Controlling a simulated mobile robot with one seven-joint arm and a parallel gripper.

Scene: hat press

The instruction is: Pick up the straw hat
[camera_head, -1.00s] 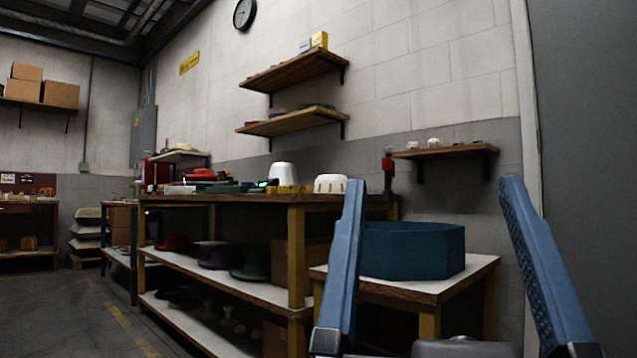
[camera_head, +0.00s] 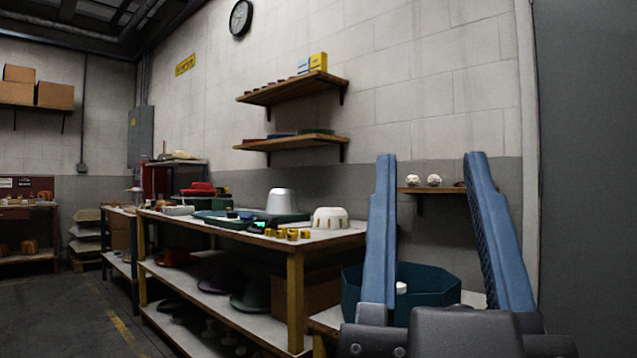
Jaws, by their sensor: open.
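My gripper (camera_head: 430,158) is at the right, its two blue fingers pointing up and apart, with nothing between them. I cannot make out a straw hat for certain. A small pale tan thing (camera_head: 179,155) lies on the far rack, too small to identify. Several dark hats, among them a green one (camera_head: 252,298) and a purple one (camera_head: 215,284), sit on the workbench's middle shelf, well left of my gripper. The gripper hides part of the teal bin (camera_head: 352,292) and the small table under it.
The long workbench (camera_head: 295,262) holds a white rounded block (camera_head: 281,201), a white slotted ring (camera_head: 330,218) and small yellow pieces (camera_head: 292,233). A small white thing (camera_head: 401,288) shows at the bin. A wall shelf (camera_head: 432,190) is behind the fingers. The floor (camera_head: 60,310) at left is clear.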

